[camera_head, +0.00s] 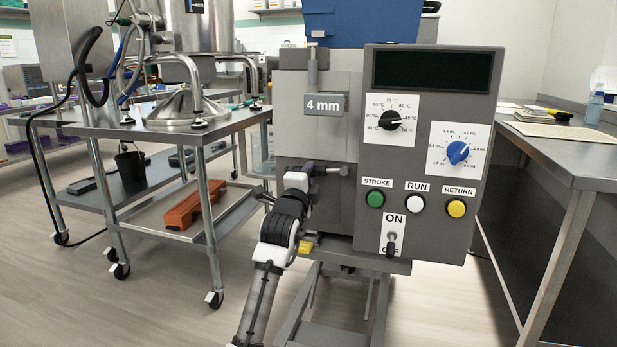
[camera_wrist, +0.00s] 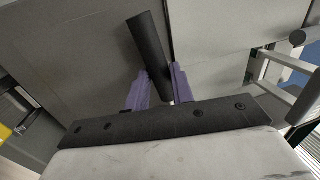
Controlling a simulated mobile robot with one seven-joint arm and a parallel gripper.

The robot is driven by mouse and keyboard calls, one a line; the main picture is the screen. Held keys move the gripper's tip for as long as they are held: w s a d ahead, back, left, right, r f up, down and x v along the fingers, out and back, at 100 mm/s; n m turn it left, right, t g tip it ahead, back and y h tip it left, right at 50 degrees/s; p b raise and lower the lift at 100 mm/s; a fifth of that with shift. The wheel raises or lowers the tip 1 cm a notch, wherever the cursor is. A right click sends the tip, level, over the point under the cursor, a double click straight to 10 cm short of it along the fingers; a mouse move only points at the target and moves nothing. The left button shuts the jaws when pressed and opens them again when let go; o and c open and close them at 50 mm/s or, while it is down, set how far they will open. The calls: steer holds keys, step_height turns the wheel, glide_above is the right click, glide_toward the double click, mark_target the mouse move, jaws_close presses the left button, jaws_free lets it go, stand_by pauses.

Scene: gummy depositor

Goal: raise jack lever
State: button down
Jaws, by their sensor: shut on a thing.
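A dark round bar, which looks like the jack lever (camera_wrist: 148,45), stands tilted between the two purple fingers of my gripper (camera_wrist: 158,82) in the wrist view. The fingers are closed on it, and its upper end sticks out beyond them. In the head view my gripper (camera_head: 306,168) is at the lower left front of the grey depositor machine (camera_head: 318,138), below the "4 mm" plate. My own wrist hides most of the lever there.
The control panel (camera_head: 425,225) with dials, buttons and a switch is right of my gripper. A steel cart (camera_head: 165,122) with a conical-based vessel stands to the left. A metal bench (camera_head: 565,155) is at the right. Open floor lies at the lower left.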

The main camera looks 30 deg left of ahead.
steer(key=shift+s+a, duration=0.1)
stand_by(0.7)
steer(key=c, duration=1.5)
jaws_free()
steer(key=shift+s+r, duration=0.1)
steer(key=shift+r, duration=0.05)
steer(key=b+v, duration=0.6)
steer(key=v, duration=0.7)
steer(key=shift+s, duration=0.35)
